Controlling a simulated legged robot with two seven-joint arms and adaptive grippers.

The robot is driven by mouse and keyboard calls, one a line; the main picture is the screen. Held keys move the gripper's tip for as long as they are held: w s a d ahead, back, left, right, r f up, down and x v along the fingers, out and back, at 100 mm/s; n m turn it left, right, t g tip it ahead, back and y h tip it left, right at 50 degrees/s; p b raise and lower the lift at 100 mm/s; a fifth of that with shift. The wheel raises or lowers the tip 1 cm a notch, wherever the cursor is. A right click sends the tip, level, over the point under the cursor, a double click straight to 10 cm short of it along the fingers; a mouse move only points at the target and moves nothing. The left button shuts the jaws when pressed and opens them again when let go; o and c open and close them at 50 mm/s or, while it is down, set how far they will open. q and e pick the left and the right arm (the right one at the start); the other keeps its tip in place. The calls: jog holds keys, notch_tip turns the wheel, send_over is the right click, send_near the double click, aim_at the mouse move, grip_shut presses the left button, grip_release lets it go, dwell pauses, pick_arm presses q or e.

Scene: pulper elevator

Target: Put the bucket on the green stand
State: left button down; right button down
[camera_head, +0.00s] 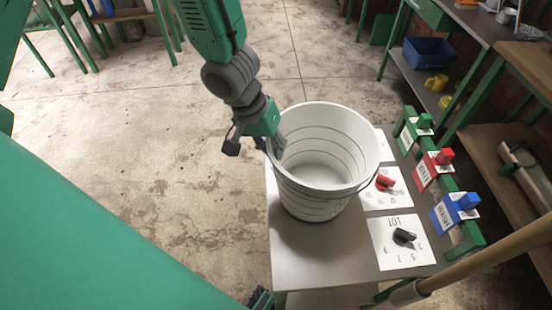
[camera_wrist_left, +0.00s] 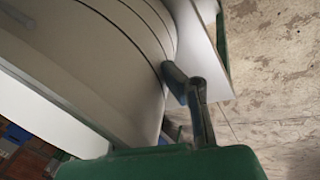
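A white ribbed bucket (camera_head: 322,160) stands upright and empty on a grey-topped table (camera_head: 318,252). My left gripper (camera_head: 256,147) is at the bucket's left rim. One finger shows over the rim against the inner wall; the other hangs outside, apart from the wall, so the gripper looks open. In the left wrist view the bucket's ribbed wall (camera_wrist_left: 110,65) fills the upper left, with one dark finger (camera_wrist_left: 198,105) close to its edge. I cannot make out for certain which green piece is the green stand. My right gripper is not seen.
Right of the bucket are cards with a red knob (camera_head: 385,182) and a black knob (camera_head: 404,236), and green, red and blue switch blocks (camera_head: 456,209). A wooden pole (camera_head: 485,260) crosses the lower right. A blue bin (camera_head: 430,50) sits on a shelf.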

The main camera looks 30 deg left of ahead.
pick_arm(q)
jog(key=shift+f, duration=0.45)
jog(key=c, duration=1.7)
grip_release()
jog(key=shift+d, duration=0.25)
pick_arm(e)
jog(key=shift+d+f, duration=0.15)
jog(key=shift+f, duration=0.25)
pick_arm(q)
jog(key=shift+r, duration=0.1)
